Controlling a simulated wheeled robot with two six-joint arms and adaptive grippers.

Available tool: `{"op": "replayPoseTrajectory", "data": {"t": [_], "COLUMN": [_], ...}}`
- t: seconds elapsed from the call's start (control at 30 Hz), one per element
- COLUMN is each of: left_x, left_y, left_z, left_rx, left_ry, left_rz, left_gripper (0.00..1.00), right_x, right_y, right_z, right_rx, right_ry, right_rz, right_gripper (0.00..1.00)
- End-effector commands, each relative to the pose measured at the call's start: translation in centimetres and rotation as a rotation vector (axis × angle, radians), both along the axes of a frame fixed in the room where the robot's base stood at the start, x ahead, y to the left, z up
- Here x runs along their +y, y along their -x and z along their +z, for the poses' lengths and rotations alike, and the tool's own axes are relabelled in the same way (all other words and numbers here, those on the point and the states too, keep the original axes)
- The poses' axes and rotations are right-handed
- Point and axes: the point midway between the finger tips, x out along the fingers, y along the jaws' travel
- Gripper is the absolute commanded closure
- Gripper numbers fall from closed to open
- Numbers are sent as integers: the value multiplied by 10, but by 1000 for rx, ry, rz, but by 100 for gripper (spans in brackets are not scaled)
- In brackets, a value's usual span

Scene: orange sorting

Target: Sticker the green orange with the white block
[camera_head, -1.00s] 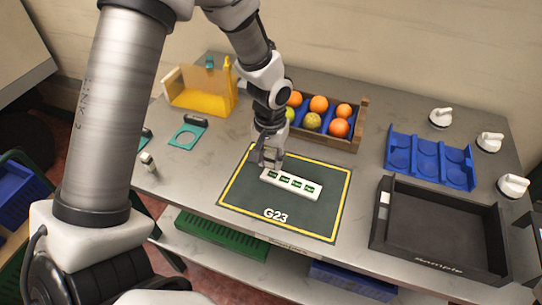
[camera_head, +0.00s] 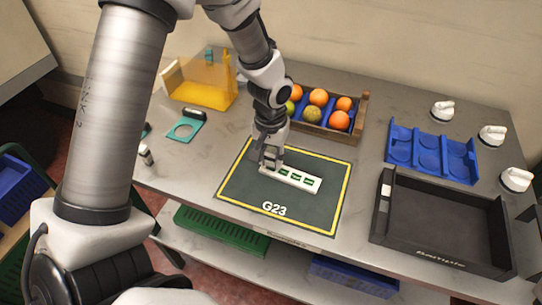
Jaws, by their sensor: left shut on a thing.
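My left gripper (camera_head: 268,160) points down over the left end of a white strip with green stickers (camera_head: 298,180) on the dark green mat (camera_head: 250,195). It is shut on a small pale piece, apparently the white block (camera_head: 270,155), mostly hidden by the fingers. I cannot tell whether the block touches the strip. The green orange (camera_head: 290,109) is at the front left of a wooden crate, partly behind my left wrist. A yellowish olive fruit (camera_head: 312,113) sits beside it. My right gripper is not in view.
The crate (camera_head: 359,123) also holds several oranges. A blue tray (camera_head: 432,152) and black Sample tray (camera_head: 440,220) stand right. White knobs line the right edge. A yellow bin (camera_head: 205,95), teal holder (camera_head: 184,130) and small white item (camera_head: 146,154) are at left.

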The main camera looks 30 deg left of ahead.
Motion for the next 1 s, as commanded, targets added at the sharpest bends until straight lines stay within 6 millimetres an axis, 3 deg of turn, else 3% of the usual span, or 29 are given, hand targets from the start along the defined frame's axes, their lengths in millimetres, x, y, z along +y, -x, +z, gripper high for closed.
{"op": "replayPoseTrajectory", "data": {"t": [1.0], "left_x": [0], "left_y": [0], "left_z": [-10], "left_rx": [0], "left_ry": [0], "left_rz": [0], "left_gripper": [100], "right_x": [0], "right_y": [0], "right_z": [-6], "right_rx": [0], "right_ry": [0], "right_rz": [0], "right_gripper": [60]}}
